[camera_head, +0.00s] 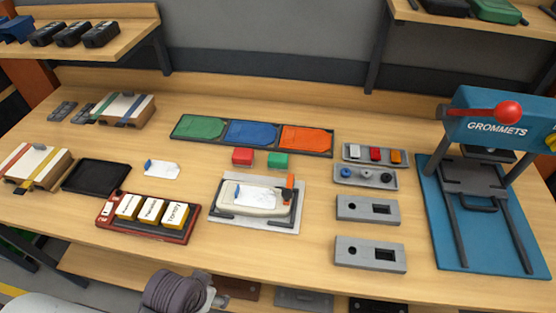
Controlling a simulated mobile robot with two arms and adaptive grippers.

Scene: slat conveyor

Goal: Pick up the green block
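The green block (278,160) is a small cube on the wooden table, near the middle. It stands just right of a similar red block (243,156), with a gap between them. It sits in front of the tri-colour tray and behind the light plate with the white device. Its top and front faces are in plain view. Neither of my grippers shows in the head view, so I cannot see whether they are open or shut.
A dark tray (222,146) with green, blue and orange panels lies behind the blocks. A plate with a white device (252,199) lies in front. Grey metal fixtures (367,209) and a blue grommet press (490,262) stand to the right. A red tray (148,228) holds yellow boxes.

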